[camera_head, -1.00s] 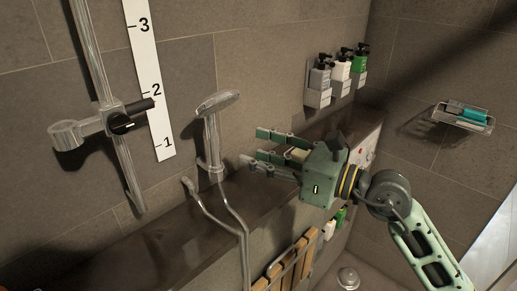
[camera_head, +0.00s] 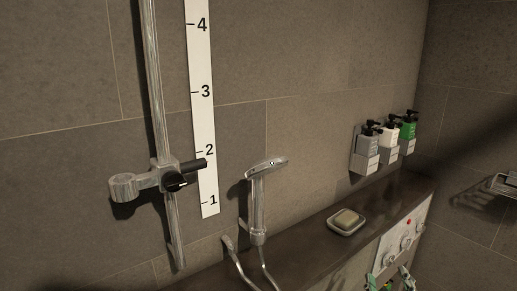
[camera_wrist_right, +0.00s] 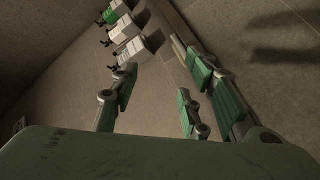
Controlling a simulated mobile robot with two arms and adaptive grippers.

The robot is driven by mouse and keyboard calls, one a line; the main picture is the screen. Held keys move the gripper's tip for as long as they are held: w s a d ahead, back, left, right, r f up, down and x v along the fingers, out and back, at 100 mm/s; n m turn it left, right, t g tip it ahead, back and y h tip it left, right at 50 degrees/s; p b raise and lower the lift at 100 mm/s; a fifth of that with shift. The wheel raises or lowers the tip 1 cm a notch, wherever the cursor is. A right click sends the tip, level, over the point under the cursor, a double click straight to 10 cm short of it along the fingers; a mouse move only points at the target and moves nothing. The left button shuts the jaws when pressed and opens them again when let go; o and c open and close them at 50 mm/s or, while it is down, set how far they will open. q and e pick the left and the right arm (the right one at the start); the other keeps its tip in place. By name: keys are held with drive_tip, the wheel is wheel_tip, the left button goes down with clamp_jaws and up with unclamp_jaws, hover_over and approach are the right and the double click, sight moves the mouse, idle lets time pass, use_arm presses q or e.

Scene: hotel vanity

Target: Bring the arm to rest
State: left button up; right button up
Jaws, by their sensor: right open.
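My right gripper (camera_wrist_right: 158,88) is open in the right wrist view, with its green fingers spread and nothing between them. In the head view only small green parts of this gripper (camera_head: 388,281) show at the bottom edge, below the ledge and in front of the white control panel. The rest of the right arm is out of the head view. My left gripper is in neither view.
A soap dish (camera_head: 334,228) with soap sits on the dark ledge (camera_head: 300,247). A hand shower (camera_head: 259,205) stands left of it. Pump bottles in wall holders (camera_head: 365,163) are at right, also in the wrist view. A slider rail (camera_head: 155,80) and number strip (camera_head: 204,120) are on the wall.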

drive_tip(key=s+a+f+m+g+y, duration=0.1)
drive_tip(key=s+f+m+g, duration=0.1)
drive_tip(key=s+f+g, duration=0.45)
drive_tip(key=s+a+f+m+g, duration=0.15)
drive_tip(key=s+f, duration=0.25)
drive_tip(key=f, duration=0.6)
drive_tip(key=s+a+f+m+g+y, duration=0.1)
drive_tip(key=s+a+f+g+y, duration=0.1)
drive_tip(key=s+f+g, duration=0.3)
drive_tip(key=s+a+f+m+y, duration=0.1)
drive_tip(key=s+a+f, duration=0.2)
drive_tip(key=s, duration=0.4)
wheel_tip(320, 180, down, 25)
drive_tip(key=s+g, duration=0.2)
drive_tip(key=s+d+f+g, duration=0.1)
drive_tip(key=s+d+f, duration=0.1)
drive_tip(key=s+f, duration=1.5)
drive_tip(key=shift+s+d+n, duration=0.35)
drive_tip(key=shift+n, duration=0.1)
drive_tip(key=shift+f, duration=0.1)
